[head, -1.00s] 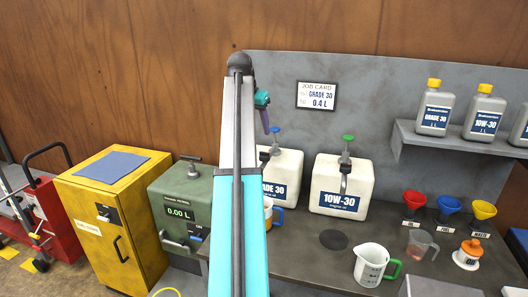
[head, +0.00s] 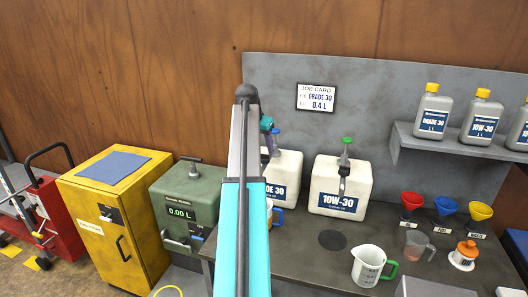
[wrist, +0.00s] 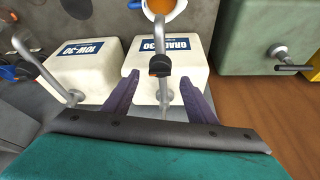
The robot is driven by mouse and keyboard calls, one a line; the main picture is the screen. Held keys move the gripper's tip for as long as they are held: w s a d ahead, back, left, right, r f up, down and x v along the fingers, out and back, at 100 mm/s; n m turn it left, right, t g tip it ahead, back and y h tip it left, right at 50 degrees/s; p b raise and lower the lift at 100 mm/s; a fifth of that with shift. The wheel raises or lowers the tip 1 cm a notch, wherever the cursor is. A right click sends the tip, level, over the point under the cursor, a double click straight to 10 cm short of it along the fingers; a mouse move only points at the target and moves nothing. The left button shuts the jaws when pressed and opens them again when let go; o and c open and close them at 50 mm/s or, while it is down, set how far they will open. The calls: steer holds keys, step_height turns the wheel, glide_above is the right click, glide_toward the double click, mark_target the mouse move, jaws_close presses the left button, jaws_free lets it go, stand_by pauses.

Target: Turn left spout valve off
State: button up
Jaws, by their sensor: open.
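The left spout is on the white GRADE 30 jug (head: 287,178), which also shows upside down in the wrist view (wrist: 137,88). Its grey spout pipe and black valve knob (wrist: 159,66) show in the wrist view; my arm hides the knob in the head view. My gripper (wrist: 160,92) is open, its two purple fingers either side of the spout pipe and apart from it. The knob lies just beyond the fingertips, between their lines. In the head view the gripper is above the jug, partly hidden by my arm. A cup with orange contents (wrist: 164,7) sits by the spout's end.
The white 10W-30 jug (head: 340,186) with its own spout stands to the right. A green meter box (head: 184,205) and yellow cabinet (head: 115,215) are left. A measuring jug (head: 368,265), funnels and a shelf of bottles are right.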

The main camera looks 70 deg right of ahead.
mark_target(264, 155)
steer(key=shift+p+x, duration=0.75)
steer(key=shift+x, duration=1.5)
steer(key=shift+c, duration=0.4)
steer(key=c, duration=1)
steer(key=shift+o, duration=0.2)
steer(key=shift+f, duration=0.1)
steer(key=shift+s+a+n+t+b, duration=0.1)
steer(key=shift+n+t+b, duration=0.4)
steer(key=shift+n+b, duration=0.5)
steer(key=shift+n, duration=0.3)
